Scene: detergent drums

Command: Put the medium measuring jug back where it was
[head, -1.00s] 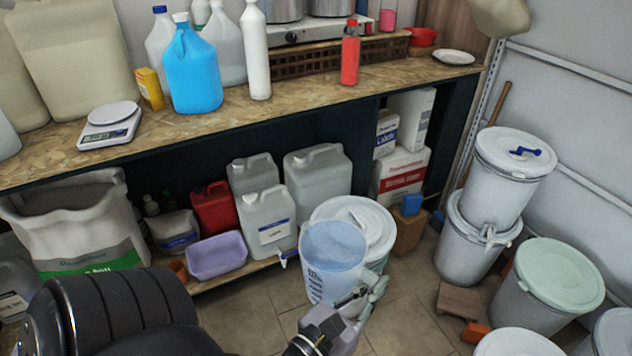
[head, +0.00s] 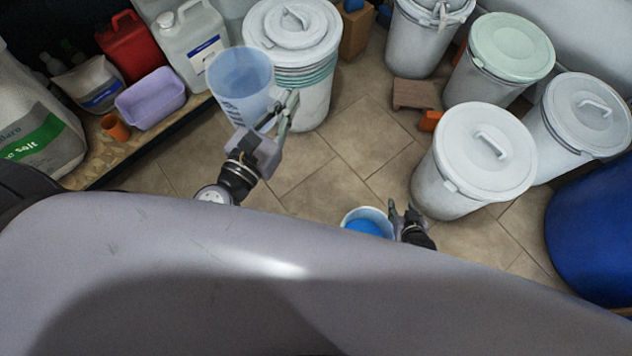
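A translucent bluish measuring jug (head: 238,82) with dark markings is held upright in the air, in front of the lidded white drum (head: 292,35). My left gripper (head: 287,108) is shut on its right side, where a handle would be; the fingers hide that part. The jug looks empty. A smaller pale round container (head: 349,217) with bright blue contents shows lower down, its lower part hidden behind my body. My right gripper (head: 404,211) is at its right side and appears shut on it, though the contact is small and partly hidden.
A lilac tub (head: 150,99), an orange cup (head: 115,127) and canisters (head: 194,42) stand on the low shelf at left. Lidded drums (head: 472,160) and a blue barrel (head: 597,235) fill the right. Tiled floor (head: 335,165) between is clear.

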